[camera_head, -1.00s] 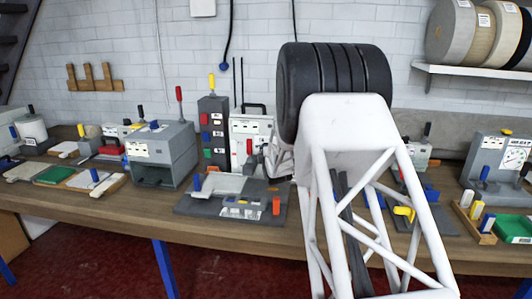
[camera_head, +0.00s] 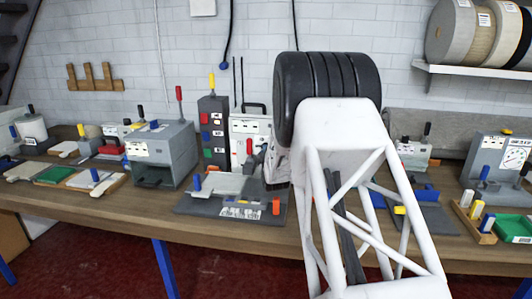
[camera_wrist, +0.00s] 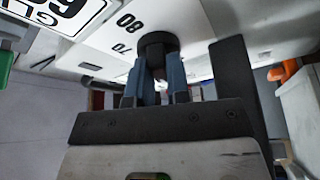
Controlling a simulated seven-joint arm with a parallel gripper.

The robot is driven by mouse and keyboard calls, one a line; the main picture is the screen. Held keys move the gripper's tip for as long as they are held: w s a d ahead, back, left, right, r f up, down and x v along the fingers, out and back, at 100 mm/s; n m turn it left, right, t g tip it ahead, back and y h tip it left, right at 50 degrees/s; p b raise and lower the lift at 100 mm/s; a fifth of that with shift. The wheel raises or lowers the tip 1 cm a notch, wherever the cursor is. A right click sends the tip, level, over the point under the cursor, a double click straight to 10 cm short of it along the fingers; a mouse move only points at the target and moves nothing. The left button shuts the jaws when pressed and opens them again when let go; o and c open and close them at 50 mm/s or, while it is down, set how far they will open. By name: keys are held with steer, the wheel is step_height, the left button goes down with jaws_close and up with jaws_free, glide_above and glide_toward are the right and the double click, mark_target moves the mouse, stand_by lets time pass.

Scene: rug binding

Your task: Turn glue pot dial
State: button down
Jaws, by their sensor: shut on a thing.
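The glue pot's black round dial (camera_wrist: 157,42) shows at the top middle of the wrist view. It is on a white panel (camera_wrist: 108,35) printed with 70 and 80. A label beginning "GL" is cut off at the upper left. My gripper (camera_wrist: 158,72) is shut on the dial, with its blue-grey fingers on either side of it. In the head view, a white box (camera_head: 250,125) with a handle, apparently the glue pot, stands at the back of the bench. My arm hides its right part. The dial and fingertips cannot be made out there.
A grey fixture plate (camera_head: 200,204) with blue and red handles lies in front of the box. A tall dark cabinet (camera_head: 213,105) and a grey open-fronted machine (camera_head: 170,145) stand to its left. Grey panels and an orange part (camera_wrist: 277,73) flank my gripper in the wrist view.

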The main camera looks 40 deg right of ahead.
steer(key=shift+m+h, duration=0.3)
steer(key=shift+m, duration=0.2)
steer(key=c, duration=1.1)
jaws_free()
